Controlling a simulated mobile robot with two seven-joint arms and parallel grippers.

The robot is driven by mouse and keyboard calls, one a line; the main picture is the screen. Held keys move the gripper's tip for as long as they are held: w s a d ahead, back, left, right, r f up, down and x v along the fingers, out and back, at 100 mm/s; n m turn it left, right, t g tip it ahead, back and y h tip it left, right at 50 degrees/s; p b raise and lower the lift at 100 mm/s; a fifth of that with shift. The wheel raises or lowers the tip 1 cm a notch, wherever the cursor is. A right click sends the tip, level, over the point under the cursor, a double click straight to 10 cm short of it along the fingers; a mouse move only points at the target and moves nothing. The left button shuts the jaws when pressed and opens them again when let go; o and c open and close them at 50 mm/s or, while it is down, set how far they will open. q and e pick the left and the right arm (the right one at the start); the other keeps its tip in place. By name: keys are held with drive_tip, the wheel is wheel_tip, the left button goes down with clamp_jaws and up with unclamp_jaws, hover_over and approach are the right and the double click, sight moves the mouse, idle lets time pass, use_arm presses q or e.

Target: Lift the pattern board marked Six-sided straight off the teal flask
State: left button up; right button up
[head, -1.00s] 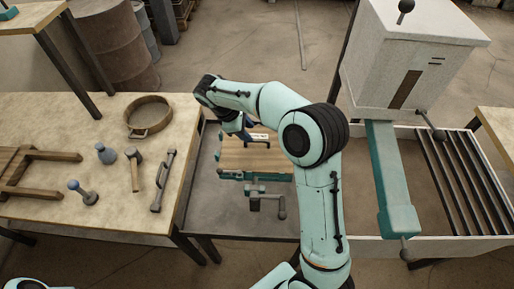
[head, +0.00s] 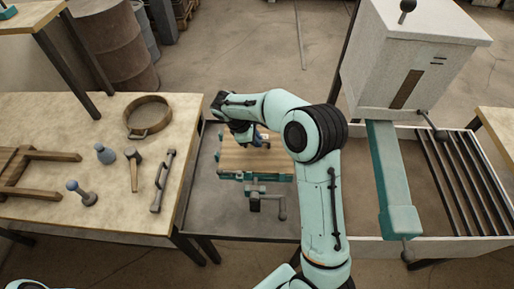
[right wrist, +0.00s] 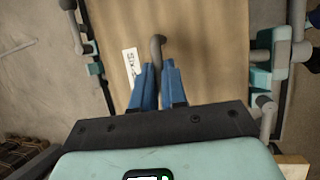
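The pattern board (head: 232,160), a flat tan wooden board, lies on the teal flask (head: 255,177), whose rim and fittings show at its edges. In the right wrist view the board (right wrist: 205,45) carries a white label (right wrist: 130,62) beginning "SIX", partly hidden, and a dark bar handle (right wrist: 157,48). My right gripper (head: 262,139) is over the board at the handle. Its blue fingertips (right wrist: 159,72) are close together with the near end of the handle between or just beyond them; I cannot tell whether they grip it. My left gripper is out of view.
On the left workbench (head: 60,110) are a round sieve (head: 148,117), a blue-grey bottle (head: 105,153), a mallet (head: 134,168) and other tools. A white cabinet (head: 410,60) and a slatted frame (head: 450,180) stand right.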

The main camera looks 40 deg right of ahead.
drive_tip(key=shift+r, duration=0.15)
clamp_jaws()
drive_tip(key=shift+w+r, duration=0.1)
drive_tip(key=shift+r, duration=0.5)
use_arm(q)
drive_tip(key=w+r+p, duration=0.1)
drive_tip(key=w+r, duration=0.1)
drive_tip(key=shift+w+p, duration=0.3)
drive_tip(key=shift+p, duration=0.05)
use_arm(e)
wheel_tip(320, 180, up, 19)
